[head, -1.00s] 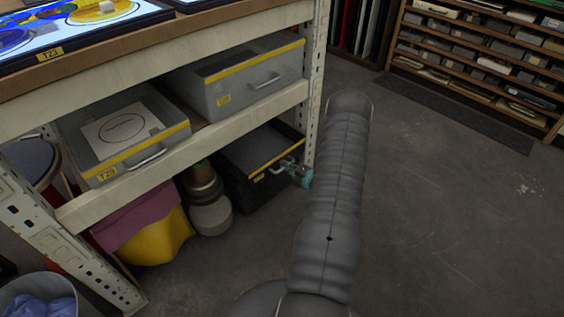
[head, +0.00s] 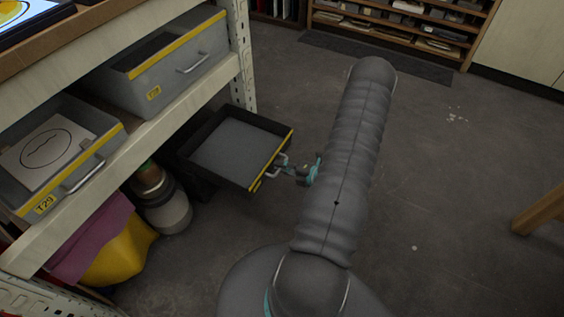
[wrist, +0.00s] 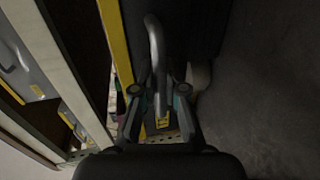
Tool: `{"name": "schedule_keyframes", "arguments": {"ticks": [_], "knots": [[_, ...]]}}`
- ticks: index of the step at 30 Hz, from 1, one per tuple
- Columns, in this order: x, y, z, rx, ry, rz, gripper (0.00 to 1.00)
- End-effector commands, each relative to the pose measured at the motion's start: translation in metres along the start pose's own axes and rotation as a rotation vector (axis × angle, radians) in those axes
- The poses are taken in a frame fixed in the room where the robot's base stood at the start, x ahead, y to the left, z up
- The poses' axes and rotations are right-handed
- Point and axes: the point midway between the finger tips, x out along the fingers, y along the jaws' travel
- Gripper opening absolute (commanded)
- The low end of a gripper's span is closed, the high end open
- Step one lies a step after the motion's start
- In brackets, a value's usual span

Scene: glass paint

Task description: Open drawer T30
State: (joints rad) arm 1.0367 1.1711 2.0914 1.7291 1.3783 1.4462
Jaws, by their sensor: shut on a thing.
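The black drawer (head: 228,146) with a yellow front edge sits low under the shelf in the head view. It is pulled well out, and its grey inside shows empty. Its label is too small to read. My gripper (head: 286,169) is at the front of this drawer, shut on its metal handle (head: 281,163). In the wrist view the handle (wrist: 155,50) runs down between the fingers of my gripper (wrist: 160,100), beside the drawer's yellow edge (wrist: 117,45). My arm hides part of the floor to the right.
Grey bins (head: 165,65) and (head: 62,155) stand on the shelf (head: 150,140) above. A pot (head: 165,205) and a yellow bag (head: 120,250) are on the floor left of the drawer. The floor (head: 450,180) to the right is mostly clear.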

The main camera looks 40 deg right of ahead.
Motion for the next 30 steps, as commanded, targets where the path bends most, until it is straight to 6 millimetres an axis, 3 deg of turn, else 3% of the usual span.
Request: {"name": "schedule_keyframes", "arguments": {"ticks": [8,9,12,23,30], "knots": [[-0.001,0.0,0.001,-0.001,-0.001,0.0,0.0],[-0.001,0.0,0.001,-0.001,-0.001,0.0,0.13],[-0.001,0.0,0.001,-0.001,-0.002,0.0,0.37],[-0.004,0.0,0.001,0.0,-0.003,0.0,0.37],[-0.034,0.0,0.002,0.0,-0.007,0.0,0.37]]}}
